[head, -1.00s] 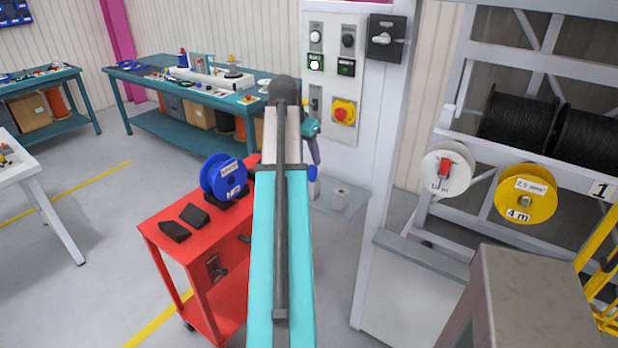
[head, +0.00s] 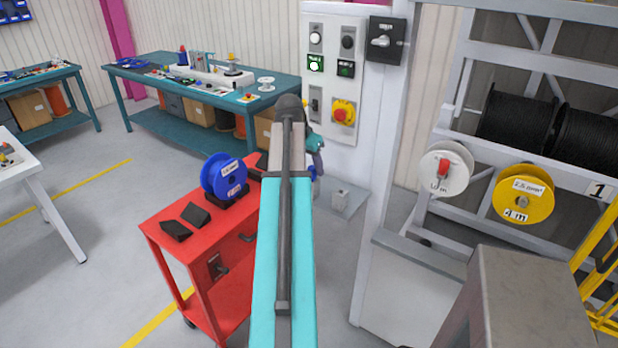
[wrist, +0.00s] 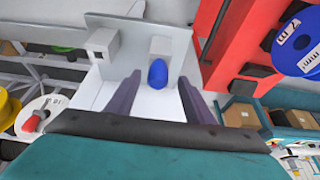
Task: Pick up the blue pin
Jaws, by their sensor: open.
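The blue pin (wrist: 157,74) stands out from a light grey block on a white shelf (wrist: 152,103) in the wrist view. A small blue patch, probably the pin, shows beside the arm in the head view (head: 313,186). My gripper (wrist: 159,82) is open. Its two dark fingers lie to the left and right of the pin, with a gap on each side. I cannot tell whether the fingertips reach as deep as the pin. In the head view my arm hides most of the gripper.
A second grey block (wrist: 103,44) stands left of the pin in the wrist view. A red cart (head: 190,240) with a blue reel (head: 222,178) is to the left. A control panel (head: 340,80) rises behind the shelf. White (head: 446,170) and yellow reels (head: 523,195) hang on the right.

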